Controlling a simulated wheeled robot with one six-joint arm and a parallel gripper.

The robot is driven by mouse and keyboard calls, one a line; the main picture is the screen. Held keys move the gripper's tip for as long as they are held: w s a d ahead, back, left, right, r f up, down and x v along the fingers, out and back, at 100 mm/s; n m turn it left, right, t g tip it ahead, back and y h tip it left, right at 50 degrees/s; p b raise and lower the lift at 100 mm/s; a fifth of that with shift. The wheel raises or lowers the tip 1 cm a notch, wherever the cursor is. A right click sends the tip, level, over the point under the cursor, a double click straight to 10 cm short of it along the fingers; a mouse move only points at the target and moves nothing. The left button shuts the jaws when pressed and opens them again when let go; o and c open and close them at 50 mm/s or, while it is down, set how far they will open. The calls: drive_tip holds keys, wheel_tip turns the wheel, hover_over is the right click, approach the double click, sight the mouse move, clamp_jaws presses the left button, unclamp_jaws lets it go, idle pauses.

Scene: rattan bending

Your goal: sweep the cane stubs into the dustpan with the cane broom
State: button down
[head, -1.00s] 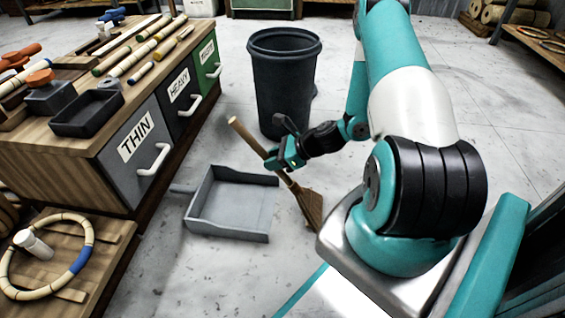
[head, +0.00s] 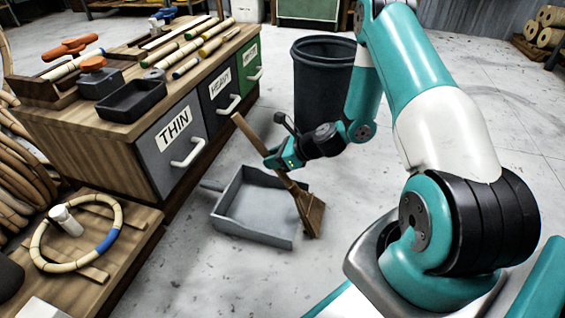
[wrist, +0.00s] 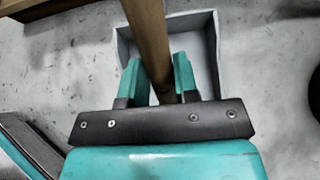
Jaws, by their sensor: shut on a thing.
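My gripper (head: 286,156) is shut on the wooden handle of the cane broom (head: 311,213). The handle leans up to the left, and the brown broom head hangs low at the dustpan's right side. I cannot tell whether the head touches the pan or the floor. The grey dustpan (head: 228,216) lies on the floor with its handle to the left. In the wrist view the handle (wrist: 147,32) runs between the two teal fingers, with the dustpan (wrist: 124,45) beyond. The broom head is out of that view. I cannot make out any cane stubs on the floor or in the pan.
A wooden drawer cabinet (head: 90,150) stands left of the dustpan, its drawer handles sticking out. A dark bin (head: 318,90) stands behind my gripper. A low wooden platform (head: 125,250) with a cane ring (head: 38,240) is at front left. The floor (head: 225,285) in front is clear.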

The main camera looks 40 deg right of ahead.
drive_tip(key=shift+w+a+p, duration=0.65)
drive_tip(key=shift+w+a, duration=3.55)
drive_tip(key=shift+w, duration=1.1)
wheel_tip(320, 180, up, 8)
drive_tip(key=s+d+p, duration=0.1)
drive_tip(key=p, duration=0.6)
drive_tip(key=shift+s+d+p, duration=0.15)
drive_tip(key=shift+s+p, duration=0.05)
drive_tip(key=shift+p, duration=0.1)
